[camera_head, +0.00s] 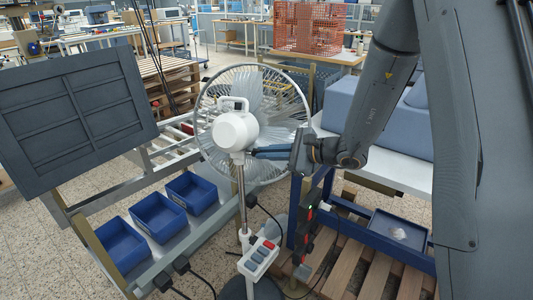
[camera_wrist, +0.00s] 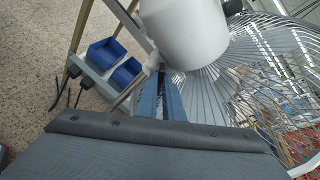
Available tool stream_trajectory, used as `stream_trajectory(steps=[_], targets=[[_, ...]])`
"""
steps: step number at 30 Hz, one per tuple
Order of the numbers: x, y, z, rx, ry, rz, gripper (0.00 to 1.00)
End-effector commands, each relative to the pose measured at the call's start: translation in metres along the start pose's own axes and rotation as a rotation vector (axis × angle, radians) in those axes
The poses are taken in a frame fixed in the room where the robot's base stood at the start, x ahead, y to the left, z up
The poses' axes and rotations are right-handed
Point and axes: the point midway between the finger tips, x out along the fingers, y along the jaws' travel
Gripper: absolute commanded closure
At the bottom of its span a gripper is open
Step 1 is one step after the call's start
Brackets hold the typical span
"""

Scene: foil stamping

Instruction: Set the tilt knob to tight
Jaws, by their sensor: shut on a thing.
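A standing fan has a white motor housing (camera_head: 235,131) with a handle on top, a wire cage (camera_head: 283,88) behind it and a thin pole (camera_head: 241,195). The housing also shows in the wrist view (camera_wrist: 185,32). My gripper (camera_head: 253,153) reaches in from the right, its blue fingers at the fan's neck just below the housing. In the wrist view my gripper (camera_wrist: 161,78) is shut on a small part at the neck, apparently the tilt knob. The fingers mostly hide the knob, and I cannot read its setting.
A button panel (camera_head: 259,258) sits low on the fan's pole. Blue bins (camera_head: 123,243) stand on a rack at left, below a dark panel (camera_head: 75,118). A blue frame and a wooden pallet (camera_head: 344,275) are at right. Cables lie on the floor.

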Motion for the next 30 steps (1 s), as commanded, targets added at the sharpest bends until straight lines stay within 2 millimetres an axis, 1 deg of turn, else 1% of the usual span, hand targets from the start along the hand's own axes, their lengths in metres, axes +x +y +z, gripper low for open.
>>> stream_trajectory(steps=[3,9,20,21,24,30], targets=[[-0.0006,-0.0032,0.0008,0.086,0.000,0.035,1.00],[-0.0003,-0.0043,-0.0001,0.182,0.001,0.075,1.00],[-0.0002,-0.0040,-0.0004,0.200,0.001,0.082,1.00],[-0.0002,-0.0040,-0.0004,0.200,0.001,0.082,0.90],[-0.0001,-0.0041,-0.0004,0.200,0.001,0.082,0.74],[-0.0001,-0.0050,-0.0004,0.199,0.001,0.080,0.74]])
